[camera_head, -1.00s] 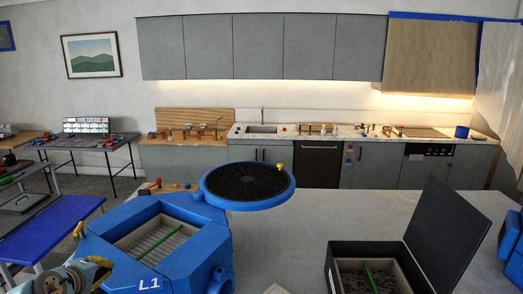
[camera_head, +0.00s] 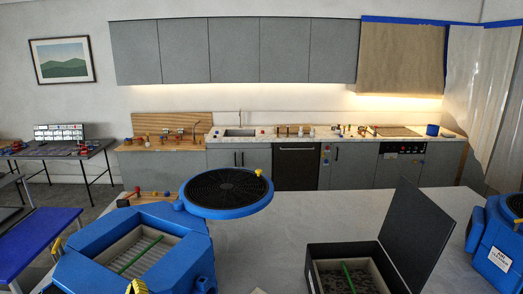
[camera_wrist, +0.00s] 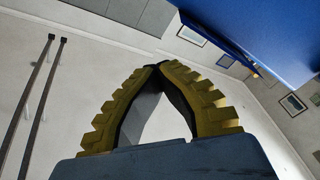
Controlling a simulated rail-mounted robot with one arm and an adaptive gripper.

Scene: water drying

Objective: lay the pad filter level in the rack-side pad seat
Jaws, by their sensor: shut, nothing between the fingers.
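A blue housing (camera_head: 85,246) stands on the worktop at lower left in the head view. Its round black-grilled lid (camera_head: 228,190) is swung aside. Inside its square opening lies a pale ribbed surface (camera_head: 118,258) with a green strip across it. An open black case (camera_head: 315,252) at lower right holds a grey textured piece with a green strip. I cannot tell which of these is the pad filter or the rack-side seat. My gripper (camera_wrist: 160,66) is shut and empty in the wrist view, its yellow ridged fingers meeting at the tips.
A second blue unit (camera_head: 497,250) with a label stands at the right edge. The case's black lid (camera_head: 412,238) stands up. The pale worktop (camera_head: 290,222) is clear between housing and case. A blue-topped table (camera_head: 38,240) is at left; a blue surface (camera_wrist: 265,30) fills the wrist view's upper right.

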